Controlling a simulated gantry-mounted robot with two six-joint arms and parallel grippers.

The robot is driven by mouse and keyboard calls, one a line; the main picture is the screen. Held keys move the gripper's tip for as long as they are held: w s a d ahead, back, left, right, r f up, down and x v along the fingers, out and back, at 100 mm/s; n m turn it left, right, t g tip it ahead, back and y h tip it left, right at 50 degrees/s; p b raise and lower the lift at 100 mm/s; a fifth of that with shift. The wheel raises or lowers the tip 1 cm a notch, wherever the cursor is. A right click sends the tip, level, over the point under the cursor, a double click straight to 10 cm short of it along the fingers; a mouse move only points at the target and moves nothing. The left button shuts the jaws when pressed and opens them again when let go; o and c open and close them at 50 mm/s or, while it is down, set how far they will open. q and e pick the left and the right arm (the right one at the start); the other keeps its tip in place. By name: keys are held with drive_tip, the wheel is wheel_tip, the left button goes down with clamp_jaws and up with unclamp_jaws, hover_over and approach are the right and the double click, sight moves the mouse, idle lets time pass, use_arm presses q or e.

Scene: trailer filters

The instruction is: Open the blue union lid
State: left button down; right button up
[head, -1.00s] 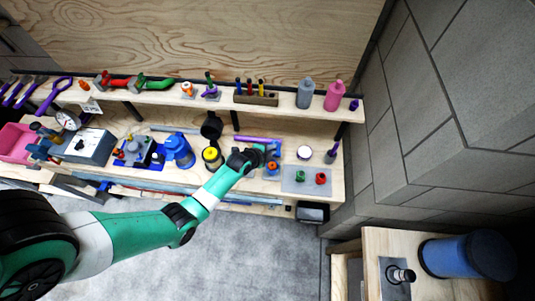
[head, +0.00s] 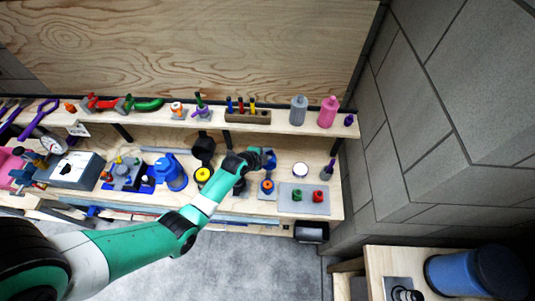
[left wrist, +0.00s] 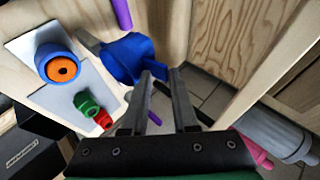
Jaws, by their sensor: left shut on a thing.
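The blue lid (left wrist: 128,57) is between the fingertips of my left gripper (left wrist: 160,76), which is shut on its narrow edge. In the head view, the lid (head: 269,158) is at the left gripper (head: 260,158), above the shelf. The blue union body (head: 267,187) stands upright on a plate, apart from the lid. Its open top shows an orange inside in the left wrist view (left wrist: 57,65). The fingers partly hide the contact with the lid. My right gripper is out of view.
A grey plate with a green cap (head: 297,195) and a red cap (head: 318,196) lies right of the union body. A yellow-topped black cup (head: 202,174) and a blue container (head: 170,172) stand to the left. An upper shelf (head: 275,127) with bottles runs behind.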

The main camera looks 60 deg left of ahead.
use_arm(q)
drive_tip(key=shift+r, duration=0.1)
drive_tip(key=c, duration=1)
unclamp_jaws()
drive_tip(key=shift+a, duration=0.1)
drive_tip(key=p+v, duration=0.3)
drive_tip(key=v, duration=0.8)
drive_tip(key=shift+s+r+p, duration=0.15)
drive_tip(key=shift+r+p, duration=0.05)
drive_tip(key=shift+p, duration=0.1)
